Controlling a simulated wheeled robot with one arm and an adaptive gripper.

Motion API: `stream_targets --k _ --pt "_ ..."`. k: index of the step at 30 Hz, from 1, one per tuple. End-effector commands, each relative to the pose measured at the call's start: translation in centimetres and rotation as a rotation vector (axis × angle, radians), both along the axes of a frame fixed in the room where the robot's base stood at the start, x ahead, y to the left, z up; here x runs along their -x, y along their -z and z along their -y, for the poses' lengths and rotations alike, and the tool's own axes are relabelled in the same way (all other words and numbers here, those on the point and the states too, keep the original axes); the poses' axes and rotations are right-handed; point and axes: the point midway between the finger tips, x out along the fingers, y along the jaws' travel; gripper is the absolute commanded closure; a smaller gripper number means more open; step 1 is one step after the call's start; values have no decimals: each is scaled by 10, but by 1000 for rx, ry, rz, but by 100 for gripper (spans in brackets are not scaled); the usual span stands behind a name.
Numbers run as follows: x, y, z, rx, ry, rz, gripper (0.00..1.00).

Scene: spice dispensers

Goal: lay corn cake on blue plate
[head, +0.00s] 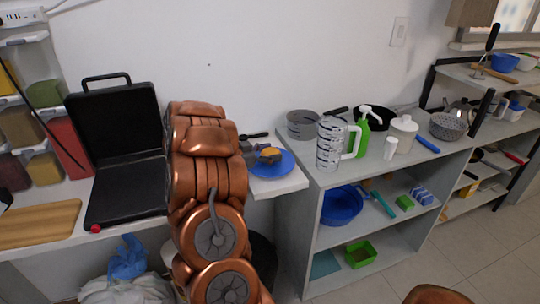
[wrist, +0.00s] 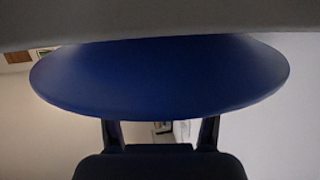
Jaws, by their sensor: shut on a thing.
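The blue plate (head: 283,168) lies on the counter near its front right corner, just right of my arm. My gripper (head: 262,153) is over the plate in the head view, dark fingers around a small yellow-orange piece, the corn cake (head: 271,151). I cannot tell whether the cake touches the plate. In the wrist view the blue plate (wrist: 160,85) fills the upper middle as a wide disc beyond my gripper (wrist: 162,128). The cake cannot be made out there.
A black open press grill (head: 125,185) stands left of my arm, beside a wooden board (head: 40,224). Right of the plate, a shelf unit (head: 300,165) holds a clear measuring jug (head: 328,145), a green pump bottle (head: 362,135) and a grey pot (head: 301,125).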

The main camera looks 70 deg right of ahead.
Motion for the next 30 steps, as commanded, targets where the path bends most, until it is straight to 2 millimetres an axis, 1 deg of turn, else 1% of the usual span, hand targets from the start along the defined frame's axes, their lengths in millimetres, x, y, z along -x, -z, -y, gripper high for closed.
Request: stream_targets --k 4,16,17,21,24,30 --pt "0 11 0 2 0 0 79" --pt "0 15 0 1 -1 2 79" --pt "0 15 0 2 0 3 35" --pt "0 15 0 2 0 3 20" --pt "0 15 0 1 -1 2 12" --pt "0 15 0 2 0 3 12"
